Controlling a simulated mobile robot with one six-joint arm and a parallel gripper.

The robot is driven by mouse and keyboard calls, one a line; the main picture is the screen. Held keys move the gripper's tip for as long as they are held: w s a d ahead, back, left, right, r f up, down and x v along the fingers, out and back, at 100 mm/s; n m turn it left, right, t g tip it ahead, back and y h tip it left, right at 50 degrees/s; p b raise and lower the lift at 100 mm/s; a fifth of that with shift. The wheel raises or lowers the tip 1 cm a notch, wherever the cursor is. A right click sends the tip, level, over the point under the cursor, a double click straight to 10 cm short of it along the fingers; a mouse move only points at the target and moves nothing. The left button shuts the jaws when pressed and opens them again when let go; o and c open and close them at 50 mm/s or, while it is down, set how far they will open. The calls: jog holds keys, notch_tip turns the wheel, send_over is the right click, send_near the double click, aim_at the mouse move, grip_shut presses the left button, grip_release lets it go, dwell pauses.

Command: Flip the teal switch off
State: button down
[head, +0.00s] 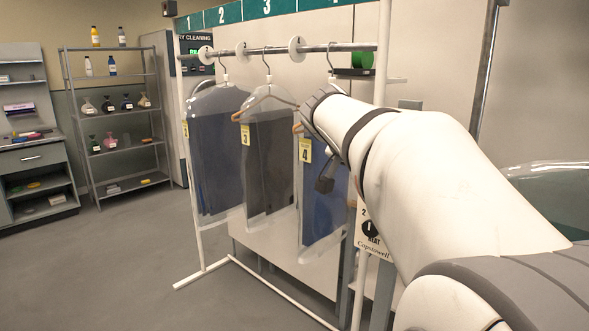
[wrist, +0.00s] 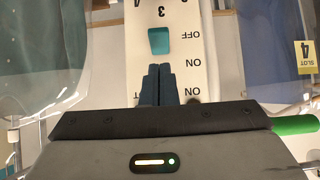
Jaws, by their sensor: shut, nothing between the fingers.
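The teal switch (wrist: 160,40) sits on a white panel (wrist: 190,15) in the wrist view, with upside-down lettering. The word OFF is printed beside it, and ON is printed lower in the picture. My gripper (wrist: 158,75) is shut and empty. Its dark fingertips lie just below the switch in the picture, with a small strip of panel showing between. I cannot tell how far the tips are from the panel surface. The fingers hide part of the panel by the ON labels. In the head view my arm hides the switch.
A white garment rail (head: 345,48) carries several bagged garments on hangers, including a blue one (head: 322,195) tagged 4. A panel with a black dial (head: 370,230) shows beside my arm. Shelves (head: 115,110) with bottles stand at the left. The floor (head: 120,260) at front left is clear.

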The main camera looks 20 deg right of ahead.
jog(key=v, duration=1.3)
jog(key=shift+p, duration=0.35)
jog(key=shift+f, duration=0.1)
jog(key=s+a+f+n+y+p, duration=0.1)
jog(key=s+a+f+n+y, duration=0.2)
jog(key=f, duration=0.6)
jog(key=s+a+f+n+g+y+p, duration=0.1)
jog(key=s+a+f+n+y, duration=0.2)
jog(key=f, duration=0.7)
jog(key=s+a+f+n+y+p, duration=0.2)
jog(key=s+a+f+n+y, duration=0.1)
jog(key=a+f+n, duration=0.4)
notch_tip(320, 180, down, 3)
jog(key=shift+s+a+g, duration=0.3)
jog(key=shift+s+a, duration=0.4)
jog(key=shift+s, duration=0.1)
